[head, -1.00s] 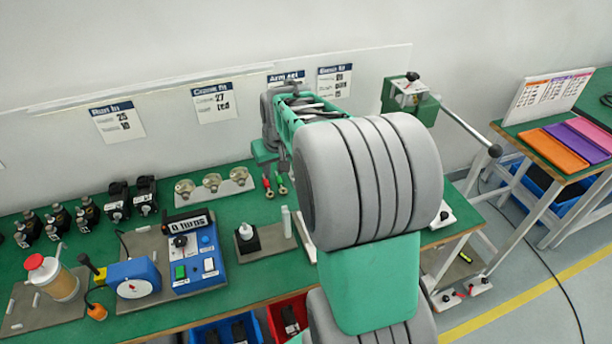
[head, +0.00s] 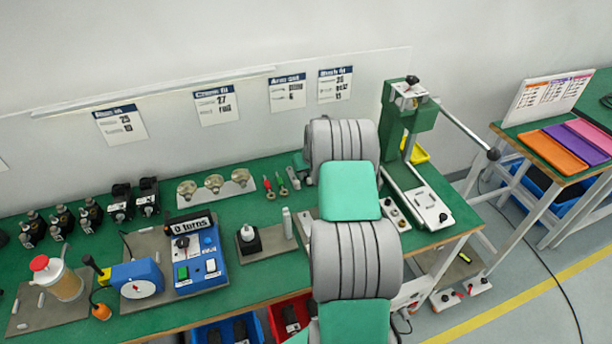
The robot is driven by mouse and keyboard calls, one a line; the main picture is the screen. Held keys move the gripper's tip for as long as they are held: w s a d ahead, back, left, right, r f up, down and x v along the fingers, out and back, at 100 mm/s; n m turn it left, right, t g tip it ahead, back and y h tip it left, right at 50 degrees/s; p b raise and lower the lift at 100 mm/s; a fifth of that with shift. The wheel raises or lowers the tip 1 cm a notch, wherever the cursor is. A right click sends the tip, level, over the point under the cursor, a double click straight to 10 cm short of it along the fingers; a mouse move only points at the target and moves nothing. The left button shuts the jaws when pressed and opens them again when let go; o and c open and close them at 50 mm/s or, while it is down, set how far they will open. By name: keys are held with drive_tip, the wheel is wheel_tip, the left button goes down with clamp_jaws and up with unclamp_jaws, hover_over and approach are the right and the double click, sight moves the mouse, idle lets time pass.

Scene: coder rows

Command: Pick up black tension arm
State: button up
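I cannot single out the black tension arm for certain. Black parts lie in a red bin (head: 275,322) and a blue bin (head: 197,334) below the bench's front edge, partly cut off by the frame. Small black units (head: 120,203) stand in rows at the bench's left. A black block with a white top (head: 248,239) sits on a grey plate. My grey and green arm (head: 352,262) reaches over the right part of the bench. My gripper is hidden behind it, so its state and anything in it do not show.
A blue control box (head: 195,258), a blue dial unit (head: 136,280) and a red-capped jar (head: 60,280) occupy the green bench's left. A green press with a long lever (head: 425,118) stands right of my arm. Clear green surface (head: 262,213) shows mid-bench.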

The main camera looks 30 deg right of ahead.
clamp_jaws()
drive_tip(key=shift+r, duration=0.15)
idle(0.4)
